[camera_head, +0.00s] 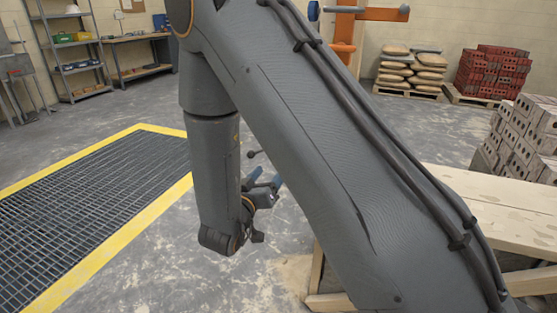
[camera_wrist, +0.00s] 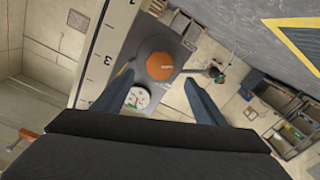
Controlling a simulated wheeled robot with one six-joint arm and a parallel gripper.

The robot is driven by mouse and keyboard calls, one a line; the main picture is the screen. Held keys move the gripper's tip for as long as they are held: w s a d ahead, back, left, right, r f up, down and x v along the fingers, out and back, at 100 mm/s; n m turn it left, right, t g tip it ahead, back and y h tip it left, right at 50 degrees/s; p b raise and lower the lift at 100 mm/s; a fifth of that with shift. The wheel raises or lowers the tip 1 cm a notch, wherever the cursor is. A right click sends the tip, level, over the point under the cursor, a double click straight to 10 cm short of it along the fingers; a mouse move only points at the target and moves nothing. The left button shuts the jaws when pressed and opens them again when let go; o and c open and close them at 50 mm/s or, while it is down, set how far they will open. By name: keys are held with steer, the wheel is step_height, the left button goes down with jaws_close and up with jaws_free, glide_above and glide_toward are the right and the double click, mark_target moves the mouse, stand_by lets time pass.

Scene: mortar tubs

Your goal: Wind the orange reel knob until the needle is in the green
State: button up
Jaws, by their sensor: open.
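The orange reel knob (camera_wrist: 159,65) shows in the wrist view as a round orange disc on a grey round base, beyond my fingertips. The needle is too small to read. My gripper (camera_wrist: 159,77) is open, its two blue-grey fingers spread. The knob appears in the gap between them, seemingly apart from both. In the head view my gripper (camera_head: 265,181) points up beside my forearm; I cannot make out the knob there.
A pale board with numerals (camera_wrist: 106,52) runs left of the knob. In the head view, a yellow-edged floor grate (camera_head: 100,205) lies left, a wooden bench (camera_head: 490,210) right. An orange stand (camera_head: 345,38), stacked bags (camera_head: 412,70) and red bricks (camera_head: 488,75) stand behind.

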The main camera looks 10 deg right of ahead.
steer(key=x, duration=0.7)
steer(key=shift+w+d, duration=0.2)
steer(key=shift+w, duration=0.1)
steer(key=c, duration=1)
